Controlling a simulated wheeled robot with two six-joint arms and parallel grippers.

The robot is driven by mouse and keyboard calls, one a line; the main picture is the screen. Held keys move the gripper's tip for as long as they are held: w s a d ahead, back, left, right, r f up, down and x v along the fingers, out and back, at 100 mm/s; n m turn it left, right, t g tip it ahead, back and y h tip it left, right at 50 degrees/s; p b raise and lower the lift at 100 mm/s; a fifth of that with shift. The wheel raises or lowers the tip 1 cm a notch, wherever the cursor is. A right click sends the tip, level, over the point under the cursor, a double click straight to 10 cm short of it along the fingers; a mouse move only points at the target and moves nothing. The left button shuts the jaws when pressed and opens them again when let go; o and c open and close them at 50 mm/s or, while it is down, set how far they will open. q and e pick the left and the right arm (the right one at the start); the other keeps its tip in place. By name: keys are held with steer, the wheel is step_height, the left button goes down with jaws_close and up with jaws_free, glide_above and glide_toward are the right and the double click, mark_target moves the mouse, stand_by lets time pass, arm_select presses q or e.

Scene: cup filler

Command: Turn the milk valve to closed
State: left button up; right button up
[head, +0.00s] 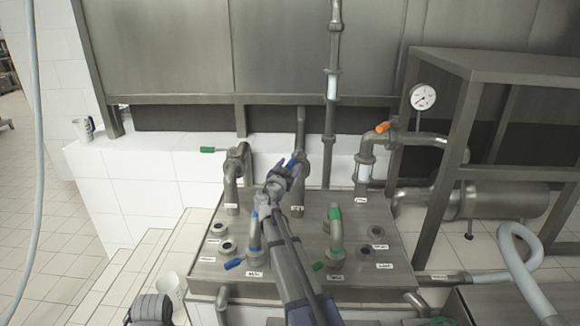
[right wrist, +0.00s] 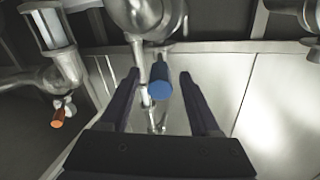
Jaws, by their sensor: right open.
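A blue-handled valve (head: 290,163) sits on an upright steel pipe at the back middle of the steel manifold. The small labels are not readable, so I cannot tell by text which valve is for milk. My right gripper (head: 281,178) reaches up to this valve in the head view. In the right wrist view the blue handle (right wrist: 161,80) points towards the camera, between the two dark fingers of my right gripper (right wrist: 160,82). The fingers are open, with a gap on each side of the handle. My left gripper does not show.
Other valves stand near: a green handle (head: 207,150), an orange handle (head: 382,127), a front blue handle (head: 233,264) and a front green handle (head: 317,266). A pressure gauge (head: 422,97) is at right.

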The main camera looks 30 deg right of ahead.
steer(key=v, duration=0.7)
steer(key=shift+s, duration=0.1)
